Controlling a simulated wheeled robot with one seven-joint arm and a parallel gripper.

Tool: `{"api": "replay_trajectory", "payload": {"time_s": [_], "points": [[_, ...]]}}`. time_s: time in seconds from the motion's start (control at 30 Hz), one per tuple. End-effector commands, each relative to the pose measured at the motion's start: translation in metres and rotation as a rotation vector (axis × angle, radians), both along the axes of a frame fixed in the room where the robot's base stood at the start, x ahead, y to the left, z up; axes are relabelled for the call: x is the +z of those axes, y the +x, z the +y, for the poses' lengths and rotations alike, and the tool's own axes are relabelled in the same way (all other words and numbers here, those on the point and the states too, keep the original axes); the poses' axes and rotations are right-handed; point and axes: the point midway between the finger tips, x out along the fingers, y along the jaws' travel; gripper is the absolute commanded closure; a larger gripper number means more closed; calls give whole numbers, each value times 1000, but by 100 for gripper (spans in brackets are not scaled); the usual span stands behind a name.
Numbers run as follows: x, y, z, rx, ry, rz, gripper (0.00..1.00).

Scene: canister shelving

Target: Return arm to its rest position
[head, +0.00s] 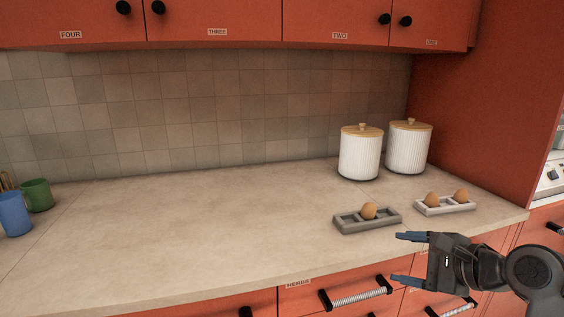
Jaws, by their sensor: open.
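My gripper (405,258) is at the lower right of the head view, in front of the counter's front edge. Its two blue-tipped fingers point left and are spread apart with nothing between them. My dark arm extends from it to the right edge of the picture.
The counter (180,230) is clear in the middle. Two white ribbed canisters (360,156) (408,148) with wooden lids stand at the back right. A darker egg tray (378,225) holds one egg; a lighter tray (447,209) holds two. Blue (14,215) and green (37,195) cups stand left.

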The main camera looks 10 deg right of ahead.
Motion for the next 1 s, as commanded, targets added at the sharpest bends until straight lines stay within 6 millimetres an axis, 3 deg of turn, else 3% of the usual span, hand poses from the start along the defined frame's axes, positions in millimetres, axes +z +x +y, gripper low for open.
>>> {"api": "replay_trajectory", "payload": {"time_s": [0.03, 0.2, 0.47, 0.73, 1.0], "points": [[-7, -2, 22, 6, -4, -45, 26], [-25, -16, 70, -12, -86, -183, 26], [-63, -73, 122, -56, -306, -291, 26], [-98, -170, 148, -37, -661, -307, 26], [-106, -283, 145, 111, -1118, -309, 26]]}}
